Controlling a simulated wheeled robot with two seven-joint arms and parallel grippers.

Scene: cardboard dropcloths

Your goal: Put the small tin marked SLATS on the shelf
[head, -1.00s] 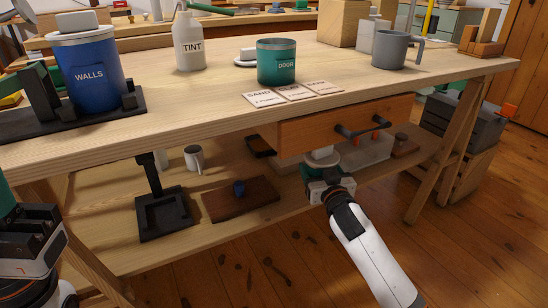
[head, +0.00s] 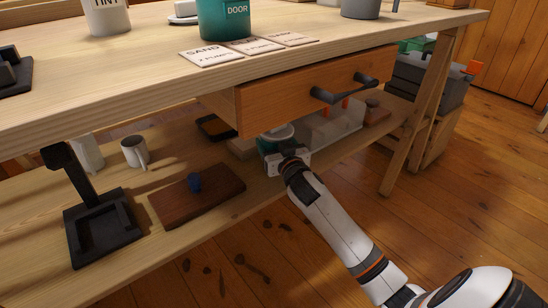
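My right gripper (head: 287,162) reaches in at the front of the lower shelf (head: 122,178), under the drawer. Just behind it is a small teal and white object (head: 277,132), partly hidden by the drawer and the gripper. No marking on it can be read, so I cannot tell whether it is the SLATS tin. The gripper's fingers are hidden, so I cannot tell whether they hold it. My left gripper is out of view.
The wooden drawer (head: 290,105) with a dark handle overhangs the shelf. The DOOR tin (head: 222,20) stands on the bench.

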